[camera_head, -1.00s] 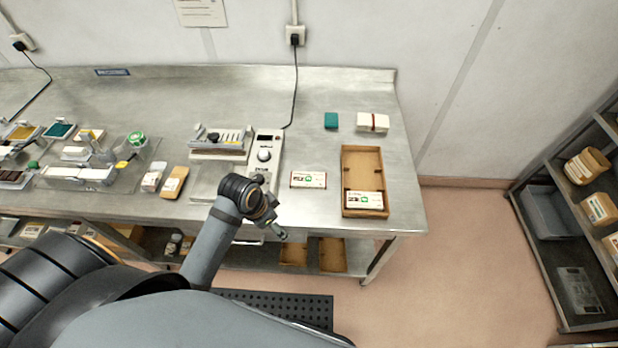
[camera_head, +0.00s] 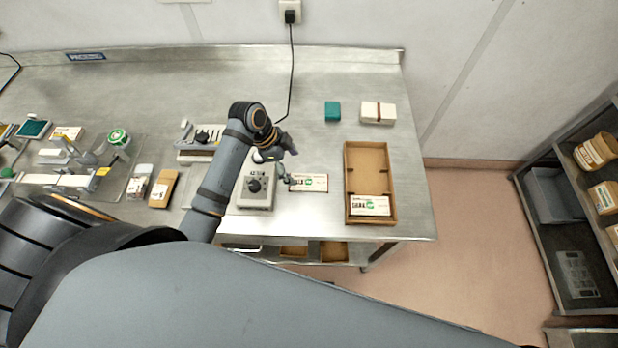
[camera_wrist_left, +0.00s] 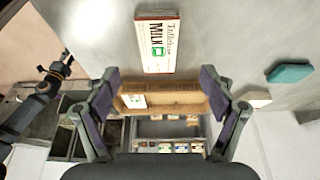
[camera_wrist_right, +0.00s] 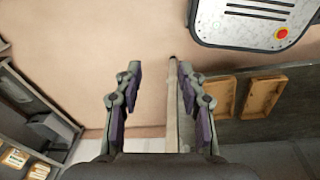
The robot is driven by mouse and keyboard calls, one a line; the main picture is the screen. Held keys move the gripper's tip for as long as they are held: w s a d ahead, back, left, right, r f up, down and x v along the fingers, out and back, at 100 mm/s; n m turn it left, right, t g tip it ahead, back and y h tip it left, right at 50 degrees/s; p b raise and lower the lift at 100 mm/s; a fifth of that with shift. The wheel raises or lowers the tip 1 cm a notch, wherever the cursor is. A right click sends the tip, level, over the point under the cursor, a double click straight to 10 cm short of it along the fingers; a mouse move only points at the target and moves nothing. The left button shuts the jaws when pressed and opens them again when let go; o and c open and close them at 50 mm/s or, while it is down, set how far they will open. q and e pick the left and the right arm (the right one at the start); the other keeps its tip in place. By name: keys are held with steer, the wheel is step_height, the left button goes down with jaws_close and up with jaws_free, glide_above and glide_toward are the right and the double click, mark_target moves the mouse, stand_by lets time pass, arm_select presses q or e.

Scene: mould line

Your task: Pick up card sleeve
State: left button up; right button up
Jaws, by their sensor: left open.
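A flat white card sleeve (camera_head: 310,183) with green and dark print lies on the steel bench, left of the brown tray. It also shows in the left wrist view (camera_wrist_left: 157,45), where "MILK" can be read. A similar printed sleeve (camera_head: 371,205) lies in the near end of the brown tray (camera_head: 350,160). My left gripper (camera_head: 288,162) is open and empty, above the bench at the left end of the loose sleeve. In the left wrist view the sleeve is beyond the open fingers, not between them. My right gripper (camera_wrist_right: 156,75) is open and empty, over the floor.
A grey device with a knob (camera_head: 256,190) stands left of the sleeve. A teal block (camera_head: 332,111) and a banded white stack (camera_head: 378,113) lie behind the tray. A shelf rack (camera_head: 560,200) stands at the right. Bare bench lies behind the sleeve.

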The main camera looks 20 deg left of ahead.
mark_target(309, 181)
arm_select(q)
steer(key=x, duration=0.2)
steer(key=shift+d+f, duration=0.25)
steer(key=shift+d, duration=0.05)
steer(key=shift+w+f, duration=0.4)
steer(key=shift+f, duration=0.15)
steer(key=shift+s+d+f+p, duration=0.1)
steer(key=shift+d+f+p, duration=0.55)
steer(key=shift+p, duration=0.55)
steer(key=shift+d+p+x, duration=0.25)
steer(key=shift+p+x, duration=0.05)
steer(key=shift+x, duration=0.9)
steer(key=shift+f, duration=0.35)
steer(key=shift+s, duration=0.1)
steer(key=c, duration=1.2)
arm_select(e)
steer(key=r, duration=0.3)
steer(key=shift+w+d+r, duration=0.2)
steer(key=shift+w+d, duration=0.05)
arm_select(q)
steer(key=shift+r, duration=0.15)
